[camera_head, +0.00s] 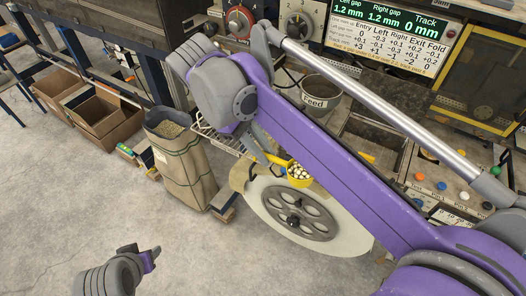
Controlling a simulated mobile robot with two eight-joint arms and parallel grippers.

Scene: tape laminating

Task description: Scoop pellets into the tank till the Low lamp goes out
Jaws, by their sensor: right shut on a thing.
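My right gripper (272,160) is shut on a yellow scoop (299,182), which holds pale pellets above the large pale disc. The purple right arm crosses the view from the lower right and hides part of the bench. An open brown paper sack (185,165) of pellets stands on the floor, left of the gripper. A grey round pot marked "Feed" (319,103) is behind the arm; I cannot tell whether it is the tank. I cannot make out a Low lamp. My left gripper (151,260) is low at the left, apart from everything; its jaws are unclear.
The pale disc with a grey handwheel (290,210) lies below the scoop. Cardboard boxes (104,115) stand left of the sack. A wire rack (217,137) is close to the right gripper. A panel with coloured buttons (441,186) is at the right.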

